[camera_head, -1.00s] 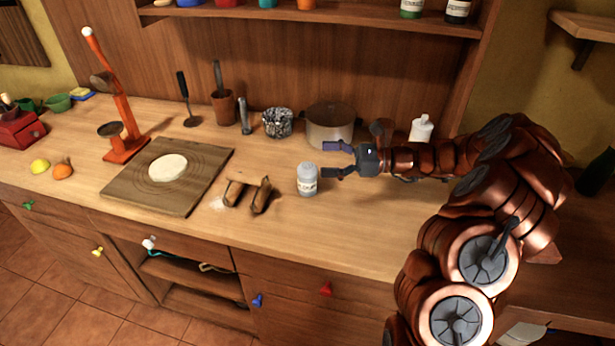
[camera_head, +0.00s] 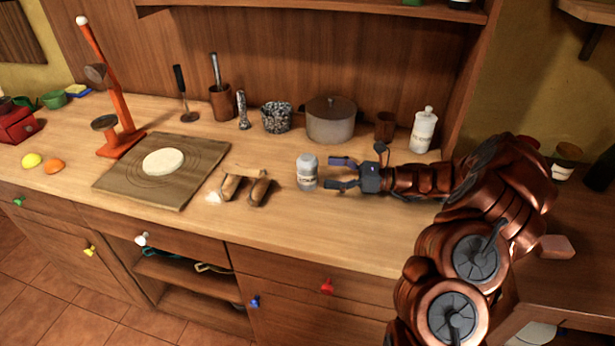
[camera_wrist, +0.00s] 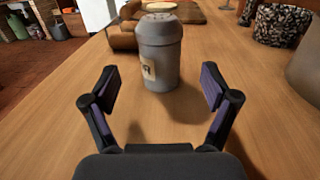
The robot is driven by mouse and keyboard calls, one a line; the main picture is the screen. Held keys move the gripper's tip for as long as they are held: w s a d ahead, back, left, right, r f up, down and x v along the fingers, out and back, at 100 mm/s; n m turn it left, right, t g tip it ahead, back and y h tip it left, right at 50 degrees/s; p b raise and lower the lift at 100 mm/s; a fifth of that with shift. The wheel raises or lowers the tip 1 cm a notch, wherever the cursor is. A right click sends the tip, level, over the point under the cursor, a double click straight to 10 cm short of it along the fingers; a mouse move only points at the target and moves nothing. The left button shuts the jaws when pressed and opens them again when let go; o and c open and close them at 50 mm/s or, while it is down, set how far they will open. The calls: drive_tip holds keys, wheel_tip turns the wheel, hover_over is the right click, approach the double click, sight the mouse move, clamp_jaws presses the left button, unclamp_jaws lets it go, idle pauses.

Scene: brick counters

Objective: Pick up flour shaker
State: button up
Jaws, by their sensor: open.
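The flour shaker (camera_head: 307,173) is a small grey cylinder with a domed top and a pale label. It stands upright on the wooden counter in the head view. My gripper (camera_head: 336,173) is just to its right, low over the counter, with its fingers pointing left at it. In the wrist view the shaker (camera_wrist: 160,50) stands straight ahead, centred between the open fingers and a little beyond their tips. My gripper (camera_wrist: 160,92) is open and empty.
A board (camera_head: 130,179) with dough is farther left. A pot (camera_head: 331,125), a speckled container (camera_head: 277,118) and a white bottle (camera_head: 423,131) stand behind. The counter in front is clear.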

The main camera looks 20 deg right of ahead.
sight(308, 170)
drive_tip(key=b+x, duration=0.2)
drive_tip(key=x, duration=0.4)
drive_tip(key=shift+a, duration=0.2)
drive_tip(key=c, duration=1.4)
